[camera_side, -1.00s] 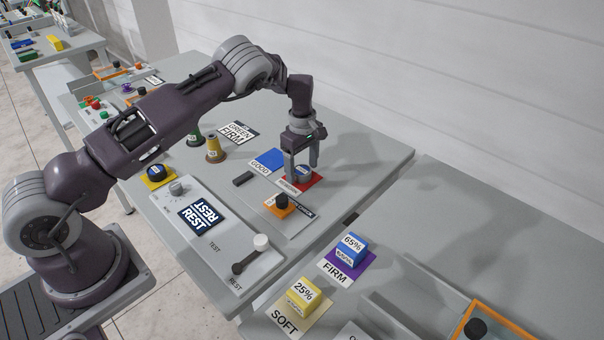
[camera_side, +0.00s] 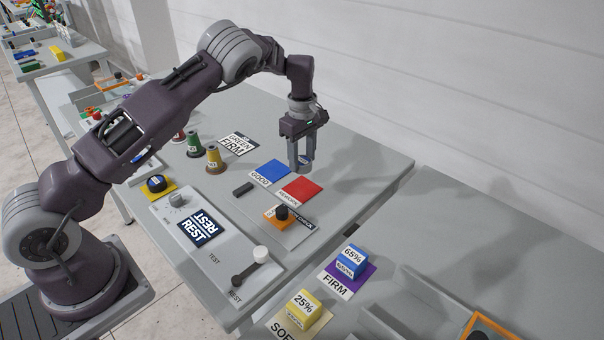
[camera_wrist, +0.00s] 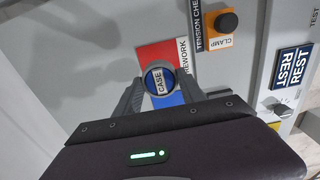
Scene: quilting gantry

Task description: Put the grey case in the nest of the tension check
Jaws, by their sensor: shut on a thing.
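My gripper (camera_side: 301,166) is shut on the round grey case (camera_wrist: 160,82), held raised over the table by the blue and red pads. In the wrist view the case has a grey rim, a blue face and a white CASE label, and sits between the fingers. In the side view the fingers mostly hide it. The tension check label (camera_wrist: 203,32) is beside an orange clamp (camera_wrist: 221,29) with a black knob. In the side view the clamp (camera_side: 277,219) stands in front of the red pad. I cannot make out the nest clearly.
The red REWORK pad (camera_side: 301,189) is bare, and the blue GOOD pad (camera_side: 274,171) is beside it. A small dark block (camera_side: 243,189) lies left of the clamp. Yellow (camera_side: 214,160) and green (camera_side: 194,146) spools stand farther left. A lever panel (camera_side: 222,262) is in front.

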